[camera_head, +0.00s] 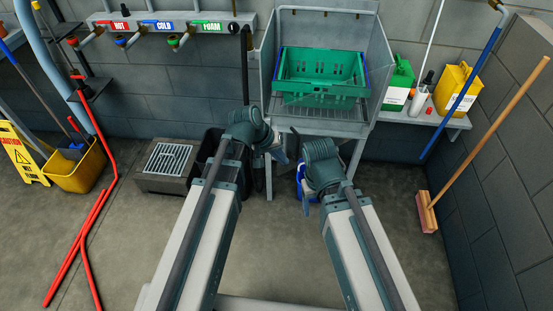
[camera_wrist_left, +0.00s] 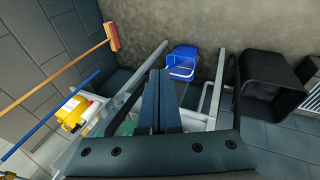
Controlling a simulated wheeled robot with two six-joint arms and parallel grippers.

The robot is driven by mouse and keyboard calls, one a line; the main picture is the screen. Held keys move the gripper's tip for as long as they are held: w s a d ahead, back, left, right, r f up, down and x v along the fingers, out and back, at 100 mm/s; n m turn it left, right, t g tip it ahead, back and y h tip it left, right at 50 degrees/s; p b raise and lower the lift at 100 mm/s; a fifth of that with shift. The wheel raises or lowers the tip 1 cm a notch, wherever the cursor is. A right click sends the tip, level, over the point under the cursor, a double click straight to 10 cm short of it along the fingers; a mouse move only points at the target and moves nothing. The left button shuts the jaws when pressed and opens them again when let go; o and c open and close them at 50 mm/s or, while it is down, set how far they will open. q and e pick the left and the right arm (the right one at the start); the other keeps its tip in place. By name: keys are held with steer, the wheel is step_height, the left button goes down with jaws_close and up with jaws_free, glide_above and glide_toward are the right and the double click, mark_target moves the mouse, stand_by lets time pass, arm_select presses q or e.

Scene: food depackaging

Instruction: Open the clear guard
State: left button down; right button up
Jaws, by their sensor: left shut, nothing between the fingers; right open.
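A grey metal stand (camera_head: 268,70) holds a green crate (camera_head: 320,65) in its open-topped bay. A faint see-through panel, which looks like the clear guard (camera_head: 320,103), shows low across the front of the bay; its edges are hard to make out. My left gripper (camera_head: 281,154) is below the stand's front edge, left of its middle. In the left wrist view its two dark fingers (camera_wrist_left: 160,100) are together and empty. My right gripper (camera_head: 306,202) hangs lower, in front of the stand's legs, and is open; its fingers are partly hidden by its wrist.
A blue bucket (camera_wrist_left: 184,60) stands on the floor beneath the stand, beside a black bin (camera_wrist_left: 270,85). Green (camera_head: 399,82) and yellow (camera_head: 453,87) jugs stand on the right shelf. A floor drain box (camera_head: 168,160) is at left. A broom (camera_head: 427,210) leans at right.

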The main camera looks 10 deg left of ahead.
arm_select(q)
steer(key=w+a+f+n+t+h+b, duration=0.1)
steer(key=w+a+f+n+h+b, duration=0.2)
steer(key=a+f+h+b, duration=0.75)
steer(key=w+a+r+n+t+h+b, duration=0.1)
steer(key=w+a+r+t+b, duration=0.25)
steer(key=r+b, duration=0.5)
steer(key=d+r+p, duration=0.1)
steer(key=d, duration=1)
steer(key=shift+w+r, duration=0.2)
arm_select(e)
step_height(320, 180, down, 20)
steer(key=shift+f, duration=0.15)
arm_select(q)
steer(key=shift+d, duration=0.1)
